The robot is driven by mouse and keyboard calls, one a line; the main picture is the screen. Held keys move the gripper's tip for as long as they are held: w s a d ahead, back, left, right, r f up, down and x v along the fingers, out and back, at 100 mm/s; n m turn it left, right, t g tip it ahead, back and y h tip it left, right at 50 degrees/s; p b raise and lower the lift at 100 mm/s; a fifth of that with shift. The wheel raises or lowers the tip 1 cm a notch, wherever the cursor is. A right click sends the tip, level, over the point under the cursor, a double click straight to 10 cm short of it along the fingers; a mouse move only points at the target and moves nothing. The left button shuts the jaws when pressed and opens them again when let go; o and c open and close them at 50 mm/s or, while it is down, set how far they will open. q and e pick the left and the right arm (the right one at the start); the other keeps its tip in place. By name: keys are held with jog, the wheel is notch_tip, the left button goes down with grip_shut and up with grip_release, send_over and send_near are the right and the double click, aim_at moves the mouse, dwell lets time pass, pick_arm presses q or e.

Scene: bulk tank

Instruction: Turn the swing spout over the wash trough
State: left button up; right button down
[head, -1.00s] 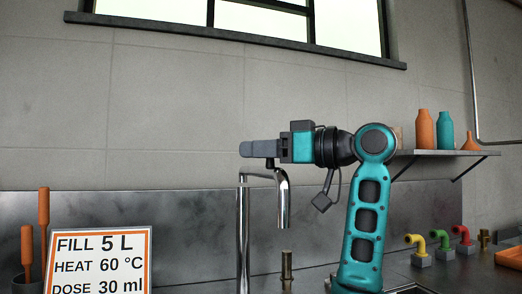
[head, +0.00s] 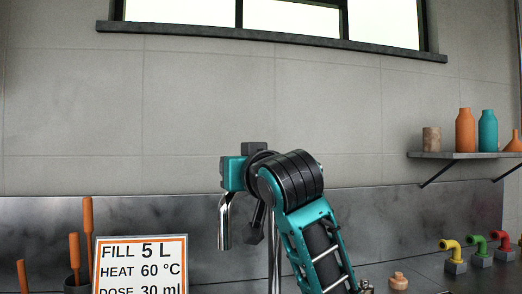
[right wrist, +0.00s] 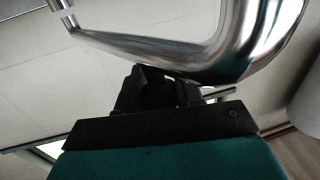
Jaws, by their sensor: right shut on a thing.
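The swing spout (head: 224,222) is a chrome tube with a down-turned outlet. In the head view its outlet hangs left of the upright chrome pipe (head: 274,262). My right gripper (head: 232,174) is at the top of the spout, with its fingers hidden behind its own body. In the right wrist view the curved spout (right wrist: 240,45) crosses the top, right against the dark jaws of my right gripper (right wrist: 160,88), which is shut on it. The wash trough cannot be made out in either view now. My left gripper is not in view.
A sign (head: 140,265) and a dark cup (head: 77,286) with orange-handled tools stand at the left. A wall shelf (head: 465,155) holds bottles at the right. Yellow (head: 451,246), green (head: 478,241) and red pipe elbows stand below it.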

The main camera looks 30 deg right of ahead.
pick_arm(q)
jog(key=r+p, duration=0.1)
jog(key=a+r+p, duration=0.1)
jog(key=p, duration=0.1)
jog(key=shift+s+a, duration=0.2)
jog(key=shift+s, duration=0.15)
pick_arm(e)
jog(key=w+a+m+g+h, duration=0.1)
jog(key=w+a+m+h, duration=0.2)
jog(key=w+m+h, duration=0.1)
jog(key=shift+w+h, duration=0.9)
jog(key=shift+h, duration=0.3)
jog(key=shift+g, duration=0.3)
jog(key=c, duration=0.8)
grip_release()
jog(key=shift+o, duration=0.2)
